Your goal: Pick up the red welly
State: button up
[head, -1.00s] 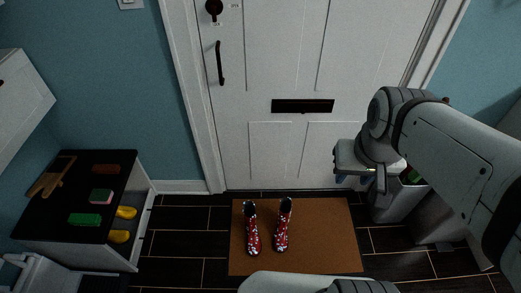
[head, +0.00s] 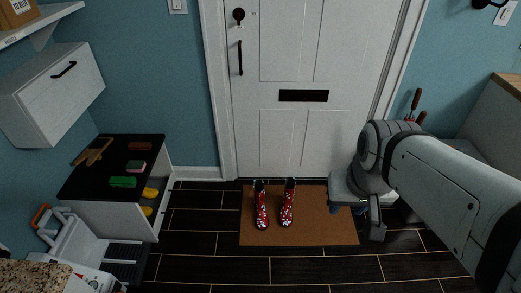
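A pair of red wellies with a white pattern stands upright on a brown doormat (head: 325,222) in the head view. One is the left welly (head: 261,208), the other the right welly (head: 287,205), with a small gap between them. My gripper (head: 347,210) hangs to the right of the wellies, in front of the mat's right part in the picture. It is apart from both boots. Its small bluish fingertips show apart with nothing seen between them, though they are dark and partly hidden by the wrist.
A white door (head: 308,135) stands behind the mat. At left is a black-topped cabinet (head: 85,190) with brushes, a sponge and a green block, and a wall cupboard (head: 55,92). A white step stool (head: 75,245) stands at lower left. Dark tiled floor (head: 210,255) is clear before the mat.

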aim_at(262, 223)
jog(key=u, duration=0.4)
jog(key=i, duration=0.9)
jog(key=z, duration=0.1)
jog(key=k, duration=0.4)
jog(key=u, duration=1.15)
jog(key=i, duration=1.4)
jog(key=z, duration=2.25)
